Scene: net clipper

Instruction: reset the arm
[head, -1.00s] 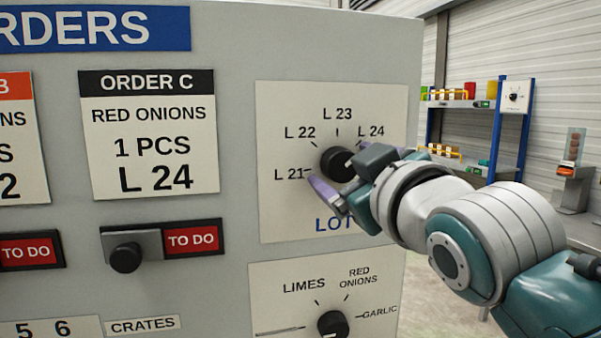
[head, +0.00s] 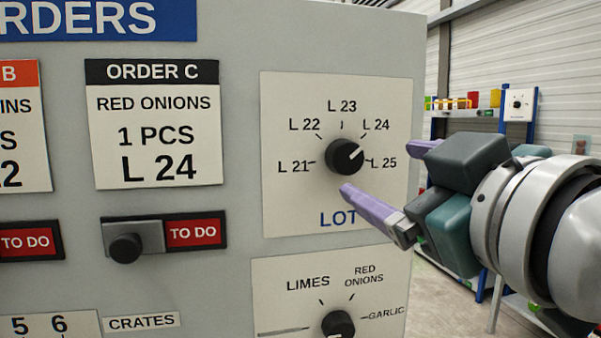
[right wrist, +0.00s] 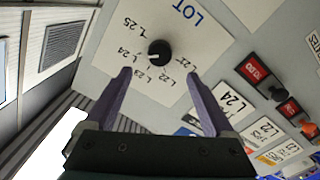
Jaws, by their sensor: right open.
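My right gripper (head: 380,168) is open and empty, in front of the LOT panel (head: 290,215) on the grey board. Its purple fingers are spread, one below the black LOT knob (head: 345,157) and one to its right. The knob stands clear of both fingers, with its white mark pointing up and right towards L 24. In the right wrist view the open gripper (right wrist: 159,73) faces the panel, with the knob (right wrist: 159,53) beyond and between the fingertips. My left gripper does not show.
A second knob (head: 338,325) with LIMES, RED ONIONS and GARLIC labels sits below. The ORDER C card (head: 155,125) reads red onions, 1 pcs, L 24. Under it is a slider (head: 125,247) beside a red TO DO sign (head: 193,233). Shelves (head: 480,127) stand behind at right.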

